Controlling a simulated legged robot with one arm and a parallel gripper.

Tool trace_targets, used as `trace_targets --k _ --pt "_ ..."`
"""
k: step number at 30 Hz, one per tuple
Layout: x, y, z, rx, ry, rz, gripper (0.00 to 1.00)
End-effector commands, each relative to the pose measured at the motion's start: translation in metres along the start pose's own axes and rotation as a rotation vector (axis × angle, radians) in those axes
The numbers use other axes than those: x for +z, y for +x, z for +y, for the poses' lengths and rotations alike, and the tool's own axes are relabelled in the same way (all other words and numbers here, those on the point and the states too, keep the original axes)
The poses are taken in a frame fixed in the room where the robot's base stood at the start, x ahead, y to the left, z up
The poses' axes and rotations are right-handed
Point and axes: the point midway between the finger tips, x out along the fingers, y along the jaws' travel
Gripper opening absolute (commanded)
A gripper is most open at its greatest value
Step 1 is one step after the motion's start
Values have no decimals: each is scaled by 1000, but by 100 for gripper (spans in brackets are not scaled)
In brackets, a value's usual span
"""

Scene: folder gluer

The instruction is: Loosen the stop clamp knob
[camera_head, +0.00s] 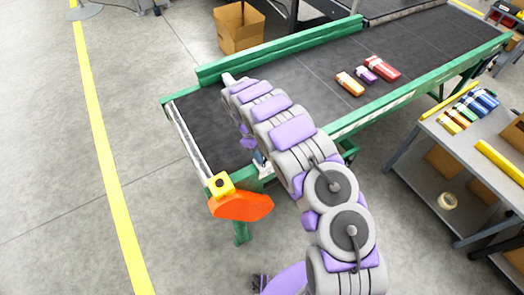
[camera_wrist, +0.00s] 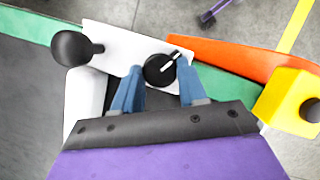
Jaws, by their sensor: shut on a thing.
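The stop clamp knob (camera_wrist: 157,72) is a round black knob with a white pointer line, set on a white plate (camera_wrist: 112,42) in the wrist view. The pointer slants up to the right. My gripper (camera_wrist: 160,88) has its two blue fingers on either side of the knob and is shut on it. The lower part of the knob lies between the fingers. In the head view, my arm hides the knob and most of my gripper at the near end of the green-framed conveyor (camera_head: 190,148).
A black ball handle (camera_wrist: 76,48) stands left of the knob on the same plate. An orange guard (camera_head: 240,207) and a yellow box with a black button (camera_head: 220,185) sit at the conveyor's corner. Several small cartons (camera_head: 366,73) lie farther along the belt. A grey side table (camera_head: 465,150) stands right.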

Motion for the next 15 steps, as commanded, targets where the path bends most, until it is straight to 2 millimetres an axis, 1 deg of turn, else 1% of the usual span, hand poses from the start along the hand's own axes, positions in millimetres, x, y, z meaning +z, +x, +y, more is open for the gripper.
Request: trace_targets --k 6,15 --pt "-1 -2 1 21 -40 6 11" --pt "-2 -2 1 25 -49 7 11"
